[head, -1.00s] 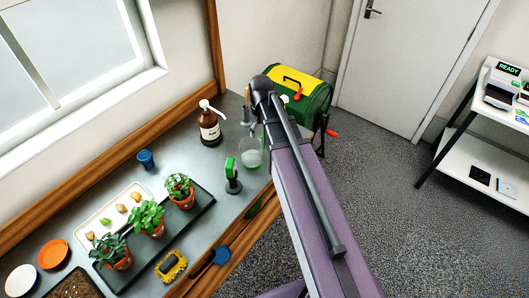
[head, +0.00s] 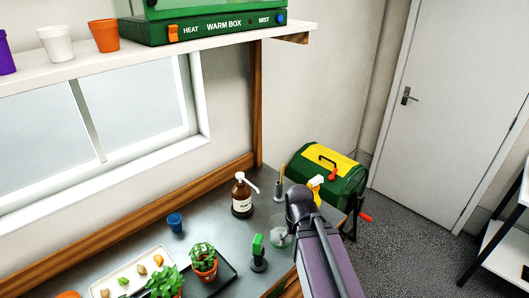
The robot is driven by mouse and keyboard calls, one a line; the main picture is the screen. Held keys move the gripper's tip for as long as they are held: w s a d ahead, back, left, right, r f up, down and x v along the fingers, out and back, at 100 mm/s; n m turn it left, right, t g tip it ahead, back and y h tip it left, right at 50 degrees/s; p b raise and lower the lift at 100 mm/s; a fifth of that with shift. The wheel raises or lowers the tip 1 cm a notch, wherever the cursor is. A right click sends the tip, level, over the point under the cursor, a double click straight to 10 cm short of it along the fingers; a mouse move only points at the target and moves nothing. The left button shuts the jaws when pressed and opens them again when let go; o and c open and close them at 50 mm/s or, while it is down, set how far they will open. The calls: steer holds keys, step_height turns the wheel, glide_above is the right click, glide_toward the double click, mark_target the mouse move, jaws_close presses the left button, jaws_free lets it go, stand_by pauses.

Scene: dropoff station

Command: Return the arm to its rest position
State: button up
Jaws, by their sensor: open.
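My arm (head: 325,258) shows at the bottom right of centre in the head view. Its purple link rises from the lower edge to a dark grey joint (head: 300,204). That joint stands in front of the right end of the grey bench, close in the picture to the green and yellow box. My gripper is not seen; the arm or the picture's edge hides it.
A warm box (head: 215,27) stands on the shelf above. Floor (head: 415,235) is clear at right.

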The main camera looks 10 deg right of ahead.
steer(key=shift+f+b, duration=1.05)
steer(key=shift+f, duration=0.35)
